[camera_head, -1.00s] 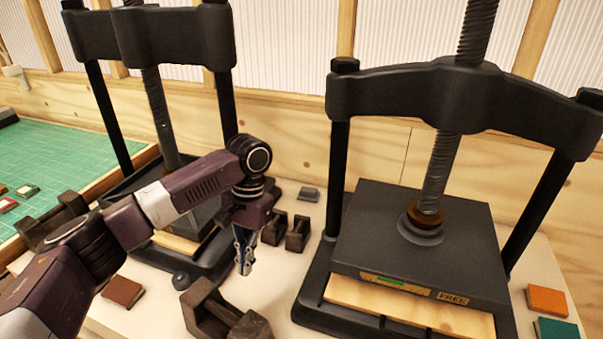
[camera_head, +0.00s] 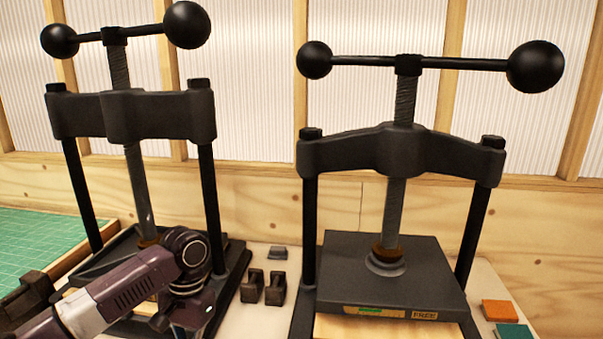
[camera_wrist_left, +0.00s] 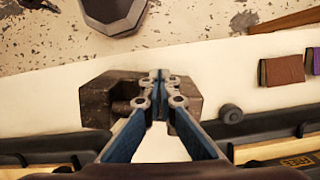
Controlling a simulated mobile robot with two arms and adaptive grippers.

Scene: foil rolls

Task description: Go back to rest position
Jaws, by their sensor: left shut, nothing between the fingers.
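My left gripper (camera_wrist_left: 158,88) shows in the left wrist view with its blue fingers together and nothing between them. Below it is a dark, rusty metal block (camera_wrist_left: 100,95) on the pale bench top, partly hidden by the fingers. In the head view my left arm comes in from the lower left, in front of the left press (camera_head: 130,118). Its fingers lie below the bottom edge of that view. My right gripper is in neither view.
A second black press (camera_head: 400,155) with a "FREE" label stands to the right. Two small dark blocks (camera_head: 264,288) stand between the presses. Orange (camera_head: 500,311) and teal (camera_head: 513,331) pieces lie at the right. A green mat (camera_head: 40,240) is at the left.

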